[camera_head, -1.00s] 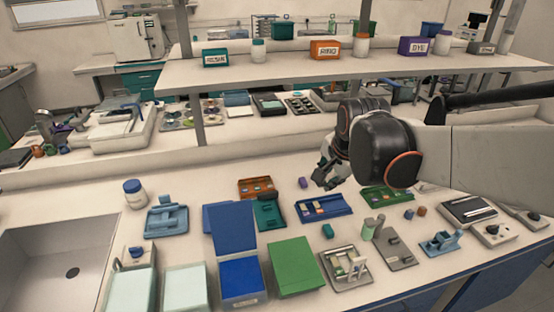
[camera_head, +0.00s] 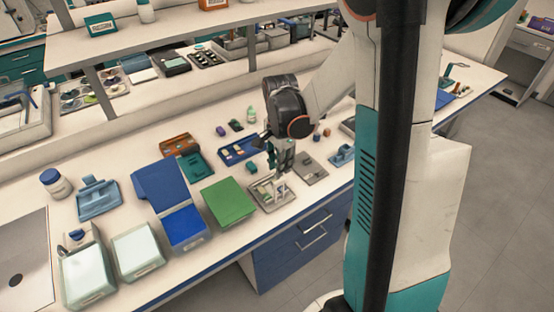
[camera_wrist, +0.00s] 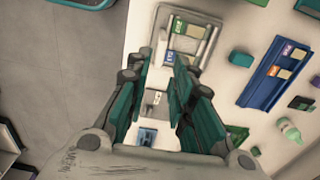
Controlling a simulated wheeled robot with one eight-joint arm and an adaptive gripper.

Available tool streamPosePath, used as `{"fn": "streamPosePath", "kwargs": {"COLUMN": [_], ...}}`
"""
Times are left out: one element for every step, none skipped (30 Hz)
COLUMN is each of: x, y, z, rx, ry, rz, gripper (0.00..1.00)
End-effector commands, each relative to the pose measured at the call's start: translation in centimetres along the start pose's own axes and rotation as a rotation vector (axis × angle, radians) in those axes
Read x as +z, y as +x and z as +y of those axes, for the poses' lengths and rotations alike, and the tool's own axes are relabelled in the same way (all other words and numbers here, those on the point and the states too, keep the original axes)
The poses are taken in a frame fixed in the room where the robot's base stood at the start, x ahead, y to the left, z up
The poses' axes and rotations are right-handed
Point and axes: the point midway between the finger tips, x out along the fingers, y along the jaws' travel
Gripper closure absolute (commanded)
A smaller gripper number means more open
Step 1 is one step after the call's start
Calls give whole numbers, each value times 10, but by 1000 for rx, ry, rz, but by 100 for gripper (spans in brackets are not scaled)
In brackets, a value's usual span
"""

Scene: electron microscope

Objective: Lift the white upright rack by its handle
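The white upright rack (camera_head: 268,190) stands on a grey tray near the bench's front edge. In the wrist view, a grey tray with a pale frame and green pieces (camera_wrist: 188,38), which appears to be the rack, lies just beyond my fingertips. My gripper (camera_head: 279,172) points down at the rack's right side in the head view and partly covers it. In the wrist view my gripper (camera_wrist: 161,65) has its two green fingers apart, with nothing held between them. I cannot tell whether a finger touches the rack; its handle is hard to make out.
A green box (camera_head: 229,201) stands left of the rack, and a small green block (camera_head: 252,167) lies behind it. A grey plate (camera_head: 311,170) and a blue stand (camera_head: 342,155) are to its right. A blue tray (camera_head: 238,151) lies behind. Open floor (camera_head: 500,215) borders the bench.

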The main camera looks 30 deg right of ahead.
Motion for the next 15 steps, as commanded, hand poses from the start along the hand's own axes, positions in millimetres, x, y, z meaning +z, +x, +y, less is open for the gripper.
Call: {"fn": "streamPosePath", "kwargs": {"x": [0, 0, 0, 0, 0, 0, 0, 0, 0, 0, 0, 0, 0, 0, 0], "y": [5, 7, 11, 14, 17, 22, 25, 29, 34, 38, 42, 48, 52, 55, 59], "z": [0, 0, 0, 0, 0, -1, -1, -1, -1, -1, -1, 0, 0, 0, -1], "rx": [0, -1, -1, -1, -1, -1, -1, -2, -2, -2, -2, -2, -2, -2, -2], "ry": [0, 0, 0, 0, -1, -1, -1, -1, -1, -1, -1, -1, -1, -1, -1], "rz": [0, 0, 0, 0, 0, 1, 1, 1, 1, 1, 1, 1, 1, 1, 1], "gripper": [78, 78, 78, 78, 78, 78, 78, 78, 78, 78, 78, 78, 78, 78, 78]}}
